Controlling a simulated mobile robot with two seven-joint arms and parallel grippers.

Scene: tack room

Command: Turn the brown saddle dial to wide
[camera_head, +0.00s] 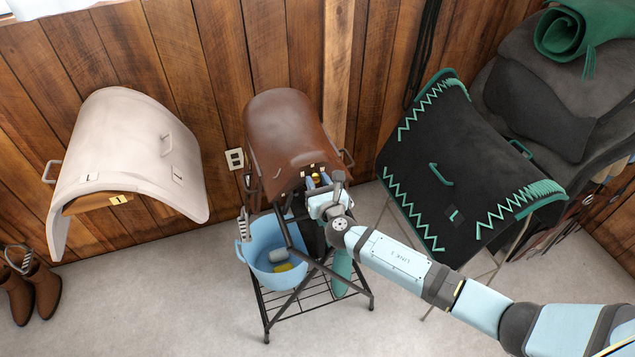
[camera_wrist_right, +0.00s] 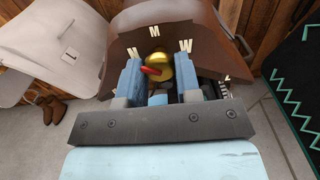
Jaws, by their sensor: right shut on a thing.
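The brown saddle (camera_head: 285,120) sits on a black wire stand in the middle of the head view, and it fills the top of the right wrist view (camera_wrist_right: 195,17). Its gold dial (camera_wrist_right: 157,64) is on the saddle's front, with a red pointer (camera_wrist_right: 150,71) directed to the left. Pale letters surround the dial: M at the top, W at upper right, a less clear one at upper left and another mark at lower right. My right gripper (camera_wrist_right: 159,78) is shut on the dial, one blue finger on each side; it also shows in the head view (camera_head: 318,184). My left gripper is out of view.
A cream saddle (camera_head: 130,140) stands at left and a black pad with green trim (camera_head: 455,160) at right. A blue bucket (camera_head: 262,250) holding several items sits on the stand's shelf. Brown boots (camera_head: 32,290) stand at lower left. Floor is clear between.

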